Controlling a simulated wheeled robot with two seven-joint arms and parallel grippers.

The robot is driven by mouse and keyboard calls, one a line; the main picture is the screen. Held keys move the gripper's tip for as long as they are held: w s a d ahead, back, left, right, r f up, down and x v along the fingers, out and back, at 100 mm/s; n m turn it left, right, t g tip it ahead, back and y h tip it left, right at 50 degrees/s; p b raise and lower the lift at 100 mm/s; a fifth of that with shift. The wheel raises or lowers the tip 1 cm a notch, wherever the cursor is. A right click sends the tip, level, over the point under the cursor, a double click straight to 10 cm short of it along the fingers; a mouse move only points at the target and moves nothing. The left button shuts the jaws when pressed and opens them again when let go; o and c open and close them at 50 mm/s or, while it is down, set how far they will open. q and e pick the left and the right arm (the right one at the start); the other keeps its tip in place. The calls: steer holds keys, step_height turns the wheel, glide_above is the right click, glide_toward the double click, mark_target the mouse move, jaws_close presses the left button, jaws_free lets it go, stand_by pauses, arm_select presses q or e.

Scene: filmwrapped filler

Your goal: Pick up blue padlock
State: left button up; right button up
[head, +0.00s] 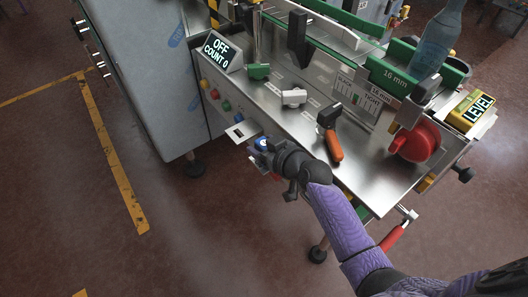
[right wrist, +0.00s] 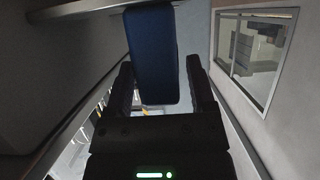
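The blue padlock (head: 262,143) shows as a small blue patch beside the front edge of the machine table in the head view. In the right wrist view a dark blue block, the padlock's body (right wrist: 152,55), fills much of the space between the fingers. My right gripper (head: 266,150) is at the padlock, below the table edge. In the right wrist view its two dark fingers (right wrist: 160,80) stand on either side of the blue body, with a narrow gap showing at the right finger. The padlock's shackle cannot be made out. My left gripper is not in view.
A grey cabinet (head: 150,80) stands left. The floor at lower left is free.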

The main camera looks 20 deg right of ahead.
jaws_close()
